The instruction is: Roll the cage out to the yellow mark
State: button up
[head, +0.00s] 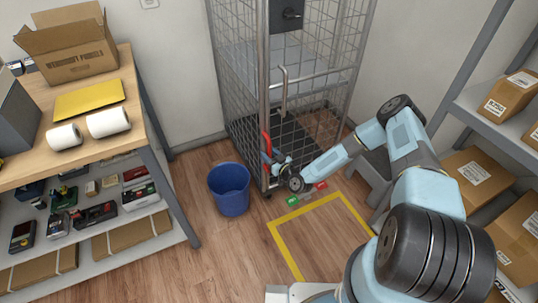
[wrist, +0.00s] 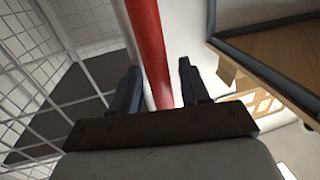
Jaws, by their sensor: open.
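The wire cage (head: 300,90) stands against the back wall, with grey mesh sides and a dark base. A red upright handle (head: 266,146) is on its front left post. My gripper (head: 272,161) is at this handle, low on the cage front. In the wrist view, the red handle (wrist: 150,50) runs between the two dark fingers (wrist: 160,88), which are open with a gap showing on the right side. The yellow mark (head: 282,250) is a taped outline on the floor in front of the cage.
A blue bucket (head: 230,190) stands just left of the cage's front corner. A green and red pedal piece (head: 307,194) sits low at the cage front. A workbench (head: 135,100) is at left and a parcel shelf (head: 470,118) at right. The floor inside the mark is clear.

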grip_shut()
dwell(0.3)
jog(key=shift+s+d, duration=0.1)
